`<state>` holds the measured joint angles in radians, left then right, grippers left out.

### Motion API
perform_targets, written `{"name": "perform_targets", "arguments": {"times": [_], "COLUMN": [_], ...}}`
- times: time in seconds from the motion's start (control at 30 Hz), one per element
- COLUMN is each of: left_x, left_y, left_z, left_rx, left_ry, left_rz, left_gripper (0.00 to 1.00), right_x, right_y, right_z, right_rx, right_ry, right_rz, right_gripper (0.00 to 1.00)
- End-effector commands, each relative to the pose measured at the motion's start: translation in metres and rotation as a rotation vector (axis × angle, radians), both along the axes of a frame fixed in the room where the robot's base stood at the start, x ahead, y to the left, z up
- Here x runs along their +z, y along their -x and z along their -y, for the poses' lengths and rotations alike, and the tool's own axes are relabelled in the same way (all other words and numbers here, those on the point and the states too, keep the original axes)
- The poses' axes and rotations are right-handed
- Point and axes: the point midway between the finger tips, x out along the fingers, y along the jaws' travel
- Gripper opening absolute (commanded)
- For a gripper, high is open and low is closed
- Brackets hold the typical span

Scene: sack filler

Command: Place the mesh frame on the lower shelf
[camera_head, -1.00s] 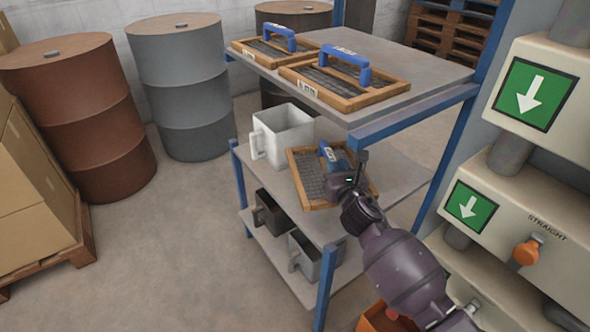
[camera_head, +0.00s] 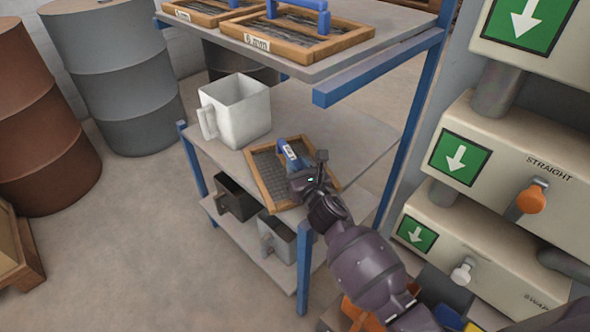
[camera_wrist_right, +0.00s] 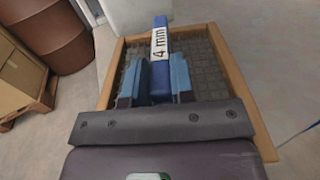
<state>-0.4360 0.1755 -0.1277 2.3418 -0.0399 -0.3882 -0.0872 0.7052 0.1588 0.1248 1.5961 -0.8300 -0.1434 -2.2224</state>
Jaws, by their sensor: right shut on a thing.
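The mesh frame (camera_head: 266,172) has a wooden border, grey mesh and a blue handle (camera_head: 287,152). It is at the middle shelf (camera_head: 345,135) of the blue-legged rack, right of a white jug. My right gripper (camera_head: 303,172) is shut on the blue handle. The right wrist view shows both fingers (camera_wrist_right: 158,78) on either side of the handle, labelled "4 mm" (camera_wrist_right: 159,46). The frame looks flat on or just above the shelf; I cannot tell which. Part of it is hidden behind my gripper. My left gripper is not in view.
The white jug (camera_head: 236,110) stands on the same shelf, left of the frame. Two more mesh frames (camera_head: 300,38) lie on the top shelf. Dark and grey jugs (camera_head: 278,238) stand on the bottom shelf. Machine housings (camera_head: 500,150) with levers stand close on the right.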

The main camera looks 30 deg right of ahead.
Motion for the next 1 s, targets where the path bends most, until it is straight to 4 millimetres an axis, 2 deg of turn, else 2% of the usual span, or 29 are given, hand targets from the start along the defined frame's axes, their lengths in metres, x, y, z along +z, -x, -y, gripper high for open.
{"name": "perform_targets", "arguments": {"times": [0.03, 0.2, 0.4, 0.43, 0.57, 0.9, 1.0], "left_x": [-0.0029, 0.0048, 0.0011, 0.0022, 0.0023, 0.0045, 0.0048], "left_y": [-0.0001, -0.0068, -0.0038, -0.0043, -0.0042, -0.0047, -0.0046], "left_z": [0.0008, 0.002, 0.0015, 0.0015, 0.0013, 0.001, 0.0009], "left_rx": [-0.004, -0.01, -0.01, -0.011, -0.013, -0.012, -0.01], "left_ry": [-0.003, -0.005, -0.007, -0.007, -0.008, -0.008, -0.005], "left_rz": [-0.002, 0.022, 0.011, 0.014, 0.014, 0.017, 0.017], "left_gripper": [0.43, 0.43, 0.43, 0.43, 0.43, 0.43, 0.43], "right_x": [-0.0106, -0.0056, -0.0088, -0.0085, -0.0077, -0.0042, -0.0052], "right_y": [0.0012, 0.0, 0.0001, 0.0003, 0.0001, -0.0002, 0.007], "right_z": [-0.0002, 0.0001, 0.0, 0.0002, 0.0002, 0.0002, -0.0002], "right_rx": [0.0, 0.0, 0.0, -0.001, 0.0, 0.0, -0.001], "right_ry": [-0.001, 0.001, 0.001, 0.001, 0.001, 0.001, 0.0], "right_rz": [-0.006, 0.001, 0.0, -0.001, 0.0, 0.002, 0.0], "right_gripper": [0.0, 0.0, 0.0, 0.28, 0.48, 0.49, 0.49]}}
